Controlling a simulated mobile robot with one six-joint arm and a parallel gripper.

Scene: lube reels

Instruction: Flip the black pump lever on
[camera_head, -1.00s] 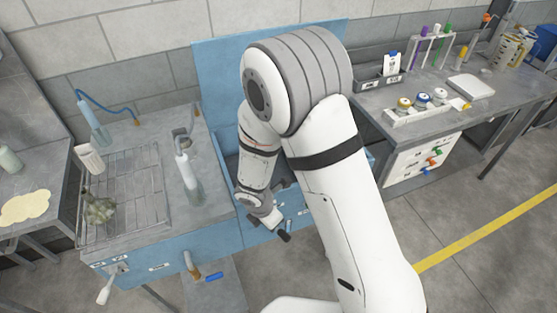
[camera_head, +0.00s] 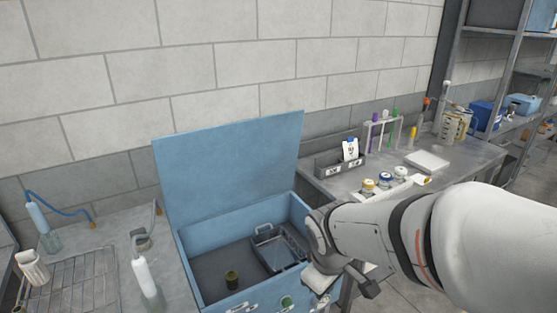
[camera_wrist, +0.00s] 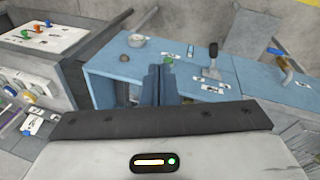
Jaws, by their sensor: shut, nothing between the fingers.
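The black pump lever (camera_wrist: 212,62) shows in the wrist view, right of the fingers, on a blue panel. It has a black knob on a light stem, and the knob points up in the picture. The lever does not show in the head view. My gripper (camera_wrist: 160,70) is shut and empty, its fingers held together in front of the panel's edge. They appear apart from the lever. In the head view my gripper (camera_head: 366,281) is at the front right of the blue sink bench.
A green button (camera_wrist: 168,60) sits beside the fingertips. A brown pipe (camera_wrist: 286,73) is farther right. In the head view, the blue open bin (camera_head: 218,262) has a raised lid (camera_head: 232,165) and holds a tray. A bench with a bottle rack (camera_head: 383,187) stands at right.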

